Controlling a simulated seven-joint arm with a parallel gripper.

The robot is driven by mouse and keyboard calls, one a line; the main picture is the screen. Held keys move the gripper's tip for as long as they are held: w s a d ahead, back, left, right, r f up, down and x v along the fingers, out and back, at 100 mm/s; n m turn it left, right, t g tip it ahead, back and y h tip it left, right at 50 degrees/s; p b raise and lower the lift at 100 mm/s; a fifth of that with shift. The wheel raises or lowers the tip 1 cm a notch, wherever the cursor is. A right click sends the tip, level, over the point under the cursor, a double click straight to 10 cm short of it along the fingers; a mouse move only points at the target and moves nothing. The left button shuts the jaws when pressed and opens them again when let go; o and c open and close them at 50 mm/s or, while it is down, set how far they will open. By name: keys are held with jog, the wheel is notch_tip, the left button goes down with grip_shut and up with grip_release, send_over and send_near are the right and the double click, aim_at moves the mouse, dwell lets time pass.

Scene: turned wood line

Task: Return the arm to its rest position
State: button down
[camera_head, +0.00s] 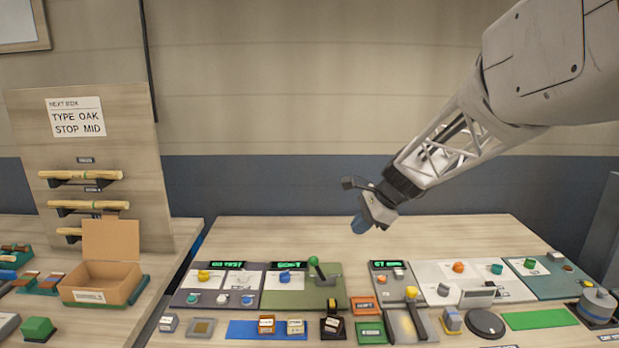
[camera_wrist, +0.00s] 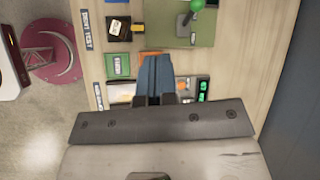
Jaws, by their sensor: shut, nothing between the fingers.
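My gripper (camera_head: 361,226) hangs in the air above the back part of the control table (camera_head: 450,232), right of the picture's middle in the head view. Its blue fingers are shut with nothing between them, and they touch nothing. In the wrist view the blue fingers (camera_wrist: 155,74) show close together over the panels. My arm reaches in from the upper right, angled down to the left.
Below stand panels with coloured knobs, a green-knobbed lever (camera_head: 314,262) and a yellow-knobbed lever (camera_head: 411,293). An open cardboard box (camera_head: 103,284) stands at left before a rack board (camera_head: 130,150) with wooden rods. The table's back strip is clear.

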jog(key=s+d+n+h, duration=0.2)
jog(key=s+n, duration=0.3)
jog(key=s, duration=0.7)
jog(key=s+d+f+n+h, duration=0.1)
jog(key=s+n, duration=0.4)
jog(key=s, duration=0.7)
jog(key=s+d+n+h, duration=0.2)
jog(key=s+n, duration=0.3)
jog(key=s, duration=0.8)
jog(key=shift+d+f+t+h, duration=0.25)
jog(key=shift+d+t+h, duration=0.05)
jog(key=shift+h, duration=0.6)
